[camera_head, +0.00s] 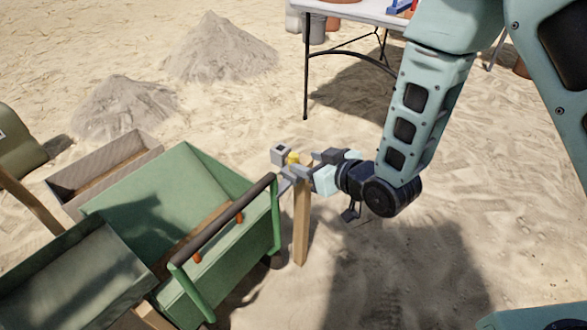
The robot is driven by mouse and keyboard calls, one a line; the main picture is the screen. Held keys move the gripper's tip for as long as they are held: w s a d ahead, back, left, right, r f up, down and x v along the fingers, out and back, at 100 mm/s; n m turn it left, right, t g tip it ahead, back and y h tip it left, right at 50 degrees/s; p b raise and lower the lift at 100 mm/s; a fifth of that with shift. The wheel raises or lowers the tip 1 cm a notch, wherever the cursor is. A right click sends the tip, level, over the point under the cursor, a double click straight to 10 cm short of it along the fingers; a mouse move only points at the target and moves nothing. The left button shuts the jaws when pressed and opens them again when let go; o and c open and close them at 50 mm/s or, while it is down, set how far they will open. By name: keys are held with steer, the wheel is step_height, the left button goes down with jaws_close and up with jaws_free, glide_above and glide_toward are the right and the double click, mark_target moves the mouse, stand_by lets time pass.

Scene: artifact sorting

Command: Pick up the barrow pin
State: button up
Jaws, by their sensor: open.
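My gripper (285,168) reaches in from the right at the middle of the view, above a wooden post and just right of the green barrow's handle. Its jaws are open. A small yellow piece (293,158) shows at the jaws and may be the barrow pin; I cannot tell for sure, nor whether the jaws touch it. The green barrow (150,190) stands at the lower left, with a dark bar and green handle frame (275,215) on its near right side. Two small orange pieces (239,217) show by the bar.
The wooden post (301,230) stands upright below my gripper. A wooden box (105,168) lies behind the barrow. Two sand heaps (215,50) are at the back left. A white folding table (360,12) stands at the top. Open sand lies to the right.

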mark_target(297, 162)
steer(key=b+x, duration=0.1)
steer(key=x, duration=0.5)
steer(key=shift+a+f+b, duration=0.3)
steer(key=shift+a+b, duration=0.1)
steer(key=shift+w+a+f, duration=0.1)
steer(key=shift+w+a, duration=0.2)
steer(key=shift+w, duration=0.15)
jaws_close()
